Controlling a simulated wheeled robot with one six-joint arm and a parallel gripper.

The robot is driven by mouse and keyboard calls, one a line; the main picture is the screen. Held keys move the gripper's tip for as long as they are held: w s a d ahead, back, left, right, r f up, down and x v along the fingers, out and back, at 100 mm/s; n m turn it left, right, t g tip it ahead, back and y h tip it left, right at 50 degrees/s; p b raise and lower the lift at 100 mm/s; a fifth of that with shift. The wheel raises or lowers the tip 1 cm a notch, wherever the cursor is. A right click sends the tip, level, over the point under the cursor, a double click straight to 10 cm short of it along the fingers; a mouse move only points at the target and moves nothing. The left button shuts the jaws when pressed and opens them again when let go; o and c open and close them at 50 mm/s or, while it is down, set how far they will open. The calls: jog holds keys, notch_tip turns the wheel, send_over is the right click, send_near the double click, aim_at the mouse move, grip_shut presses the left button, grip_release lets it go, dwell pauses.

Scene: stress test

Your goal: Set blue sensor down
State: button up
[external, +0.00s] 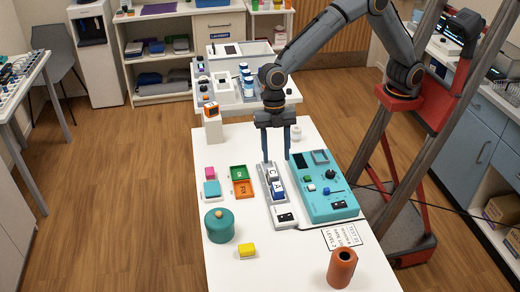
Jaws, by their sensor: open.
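The blocks lie just in front of and below the fingertips. I see nothing held between the fingers. Whether the fingertips touch the tray or a block is too small to tell.
A teal test box (330,203) with knobs stands close on the tray's right. The front middle is clear.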

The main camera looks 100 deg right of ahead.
jog(key=shift+r, duration=0.2)
jog(key=s+d+f+m+h, duration=0.1)
jog(key=s+d+f+m, duration=0.1)
jog(key=s+d+m, duration=0.7)
jog(key=s+d+f+m+h, duration=0.2)
jog(key=s+d+m, duration=0.7)
jog(key=s+d, duration=0.8)
jog(key=shift+s+d+f+t, duration=0.15)
jog(key=shift+s+f+t, duration=0.35)
jog(key=shift+s, duration=0.55)
jog(key=shift+f, duration=0.1)
